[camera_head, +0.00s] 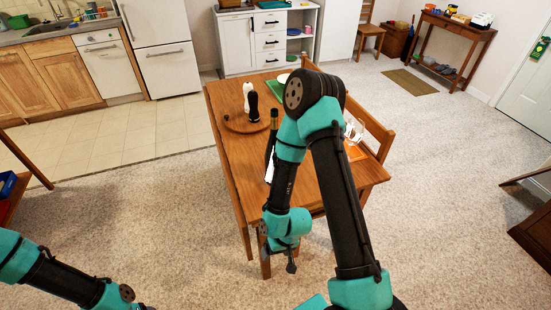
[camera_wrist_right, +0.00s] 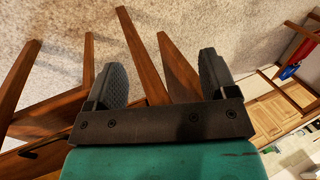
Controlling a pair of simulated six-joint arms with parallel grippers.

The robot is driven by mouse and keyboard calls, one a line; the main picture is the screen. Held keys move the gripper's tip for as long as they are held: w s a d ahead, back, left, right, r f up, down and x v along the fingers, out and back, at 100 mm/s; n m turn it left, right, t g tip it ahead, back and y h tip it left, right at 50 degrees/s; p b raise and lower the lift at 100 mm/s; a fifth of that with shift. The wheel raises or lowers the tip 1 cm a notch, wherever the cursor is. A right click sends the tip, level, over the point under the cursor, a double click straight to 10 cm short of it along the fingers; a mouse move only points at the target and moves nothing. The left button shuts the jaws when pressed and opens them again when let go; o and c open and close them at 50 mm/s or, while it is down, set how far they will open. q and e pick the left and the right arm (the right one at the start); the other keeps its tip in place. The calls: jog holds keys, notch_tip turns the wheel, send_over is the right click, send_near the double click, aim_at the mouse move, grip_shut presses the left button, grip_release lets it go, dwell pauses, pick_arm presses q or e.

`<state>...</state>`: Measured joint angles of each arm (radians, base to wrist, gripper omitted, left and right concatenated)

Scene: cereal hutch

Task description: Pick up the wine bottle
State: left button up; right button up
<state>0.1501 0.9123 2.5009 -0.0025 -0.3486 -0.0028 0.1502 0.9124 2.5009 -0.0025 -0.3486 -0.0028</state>
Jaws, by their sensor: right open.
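The wine bottle (camera_head: 270,148) stands upright on the wooden table (camera_head: 232,150) in the head view. It is dark with a pale label low on its side, and my right arm stands close beside it in the picture. My right gripper (camera_head: 290,262) hangs low at the table's near end, apart from the bottle. In the right wrist view my right gripper (camera_wrist_right: 163,68) has its two fingers wide apart with nothing held. The bottle does not show in that view. My left arm comes in at the lower left, but its gripper is outside the picture.
A round wooden tray (camera_head: 236,125) on the table holds a white mill (camera_head: 247,96) and a black mill (camera_head: 253,107). A clear glass object (camera_head: 354,130) and an orange item (camera_head: 356,153) lie right of my arm. Wooden legs (camera_wrist_right: 145,60) show close beyond the right fingers.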

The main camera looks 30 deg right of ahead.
jog(key=o, duration=0.4)
jog(key=s+d+r+m+g+y, duration=0.1)
jog(key=d+r+m+y, duration=0.1)
jog(key=d+m, duration=0.35)
jog(key=s+d+r+m+y, duration=0.1)
jog(key=d+r+m, duration=0.2)
jog(key=m, duration=0.5)
jog(key=w+d+r+m+t, duration=0.4)
jog(key=d+r, duration=0.1)
jog(key=w+d+r+m+t+y, duration=0.1)
jog(key=w+d+r+m+t, duration=0.3)
jog(key=r+m+t, duration=0.1)
jog(key=w+d+r+m+t+y, duration=0.1)
jog(key=w+d+r+m+t, duration=0.3)
jog(key=d+r+m, duration=0.1)
jog(key=shift+d+r+t, duration=0.35)
jog(key=shift+r+t, duration=0.05)
jog(key=shift+r, duration=0.25)
